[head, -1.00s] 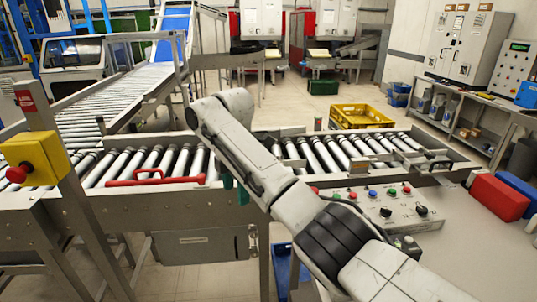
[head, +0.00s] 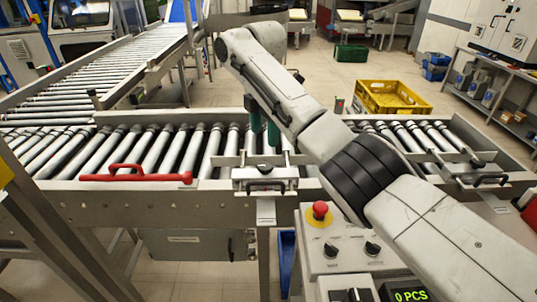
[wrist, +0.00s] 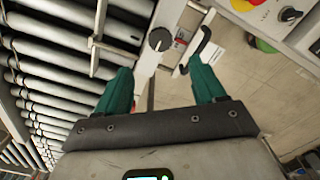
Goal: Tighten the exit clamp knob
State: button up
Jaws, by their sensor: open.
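A dark round knob (wrist: 159,39) sits on a pale metal bracket at the rail in the wrist view, between and beyond my fingertips. A black bent handle (wrist: 197,50) is beside it. In the head view, a metal clamp (head: 265,175) with a black handle stands on the front rail, and a similar clamp (head: 478,165) stands farther right. The pictures do not label which is the exit clamp. My gripper (wrist: 163,75) is open and empty, with green fingers apart.
A red handle bar (head: 135,178) lies along the front rail, left of the clamp. A control box with a red stop button (head: 320,210) stands in front, under my arm. A yellow crate (head: 392,97) is on the floor behind the roller conveyor (head: 110,150).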

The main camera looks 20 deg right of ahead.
aim_at(265, 166)
notch_tip(265, 166, down, 10)
jog(key=shift+f+p, duration=0.1)
jog(key=shift+p, duration=0.6)
jog(key=c, duration=1.1)
